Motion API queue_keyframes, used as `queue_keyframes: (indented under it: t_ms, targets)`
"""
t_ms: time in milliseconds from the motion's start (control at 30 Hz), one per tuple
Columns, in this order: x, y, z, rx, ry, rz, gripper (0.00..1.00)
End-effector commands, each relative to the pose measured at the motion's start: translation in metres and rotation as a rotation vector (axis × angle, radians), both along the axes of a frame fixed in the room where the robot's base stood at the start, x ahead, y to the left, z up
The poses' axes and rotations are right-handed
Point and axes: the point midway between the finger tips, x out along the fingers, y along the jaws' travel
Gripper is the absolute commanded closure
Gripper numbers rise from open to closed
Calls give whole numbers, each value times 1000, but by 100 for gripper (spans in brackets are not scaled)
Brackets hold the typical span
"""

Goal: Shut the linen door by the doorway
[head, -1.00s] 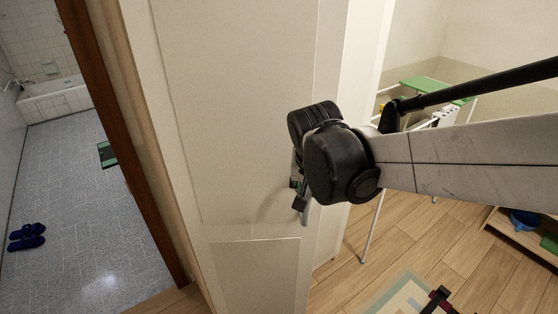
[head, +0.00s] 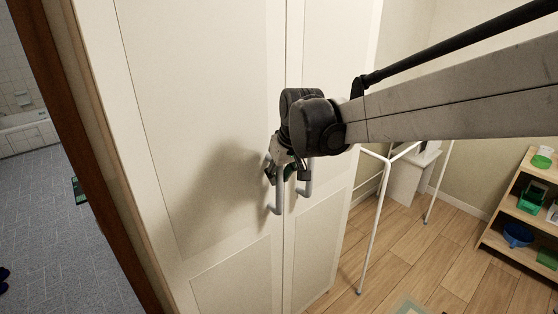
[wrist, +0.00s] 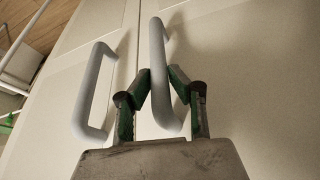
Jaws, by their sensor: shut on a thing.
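The linen door by the doorway (head: 205,110) is the left one of two tall cream cabinet doors in the head view. Its inner edge lies along the seam with the right door (head: 325,110), and the two look about level; a very small gap cannot be ruled out. My gripper (head: 276,172) is at the left door's grey bar handle (head: 275,207). In the wrist view my gripper (wrist: 160,82) has a finger on each side of this handle (wrist: 157,48), shut on it. The right door's handle (wrist: 95,95) stands free beside it, also in the head view (head: 307,182).
A brown door frame (head: 60,130) and a blue-grey tiled floor (head: 70,250) lie to the left. A white rack (head: 378,205) stands close right of the cabinet, with a wooden shelf (head: 520,215) farther right. Wooden floor between them is open.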

Motion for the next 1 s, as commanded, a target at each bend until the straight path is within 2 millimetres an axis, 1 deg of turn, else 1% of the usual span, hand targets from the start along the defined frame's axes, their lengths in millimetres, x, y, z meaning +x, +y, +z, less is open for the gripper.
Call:
queue_keyframes:
  t_ms: [33, 133, 167, 400, 533, 667, 900, 1000]
  targets:
    - [0, -1, 0, -2, 0, -1, 78]
    - [0, -1, 0, -2, 0, -2, 65]
    - [0, -1, 0, -2, 0, -2, 64]
    - [0, -1, 1, 0, 0, -2, 64]
    - [-3, -2, 8, 0, 0, -2, 64]
    - [-10, -5, 26, 0, 0, -2, 64]
    - [-27, -13, 70, -1, 0, -4, 64]
    - [-33, -16, 86, -1, 0, -4, 64]
